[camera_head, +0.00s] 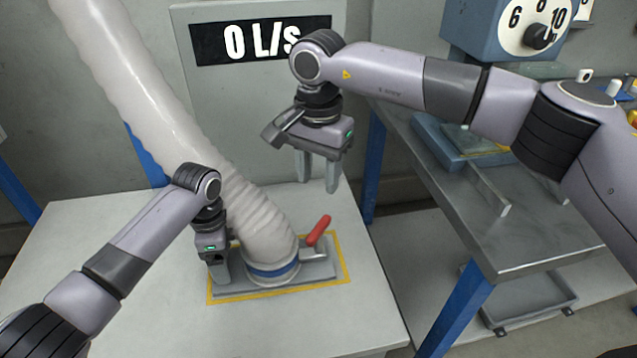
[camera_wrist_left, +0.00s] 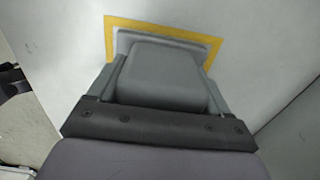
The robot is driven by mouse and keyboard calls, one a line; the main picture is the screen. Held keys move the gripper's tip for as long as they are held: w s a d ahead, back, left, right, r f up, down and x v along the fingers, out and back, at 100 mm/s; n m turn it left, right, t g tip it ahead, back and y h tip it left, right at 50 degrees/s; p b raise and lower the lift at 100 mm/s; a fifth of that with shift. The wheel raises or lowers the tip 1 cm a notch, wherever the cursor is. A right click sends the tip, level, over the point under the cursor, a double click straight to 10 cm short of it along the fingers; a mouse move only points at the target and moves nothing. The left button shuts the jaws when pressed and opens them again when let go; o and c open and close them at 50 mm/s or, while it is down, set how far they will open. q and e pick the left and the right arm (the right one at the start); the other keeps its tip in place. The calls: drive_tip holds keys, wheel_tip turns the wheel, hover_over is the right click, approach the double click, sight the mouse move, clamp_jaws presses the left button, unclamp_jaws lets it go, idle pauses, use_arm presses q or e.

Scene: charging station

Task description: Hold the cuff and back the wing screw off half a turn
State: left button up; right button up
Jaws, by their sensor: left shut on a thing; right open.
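The cuff is at the lower end of the pale ribbed hose (camera_head: 262,218), with a blue band (camera_head: 272,271) around it, on a grey plate (camera_head: 318,271). A red handle (camera_head: 318,230) on a grey stub sticks up at its right; I take it for the wing screw. My left gripper (camera_head: 222,278) is low at the cuff's left side. In the left wrist view its fingers are shut on a grey block (camera_wrist_left: 160,75) over the plate; I cannot tell how this block joins the cuff. My right gripper (camera_head: 318,184) is open and empty, above and apart from the red handle.
A yellow outline (camera_head: 345,262) frames the plate on the white table (camera_head: 150,270). A panel behind reads "0 L/s" (camera_head: 262,40). A metal bench (camera_head: 480,225) with a blue dial device (camera_head: 497,28) stands at the right. The table's front is clear.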

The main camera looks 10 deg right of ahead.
use_arm(q)
drive_tip(key=o, duration=1.2)
drive_tip(key=shift+c, duration=0.2)
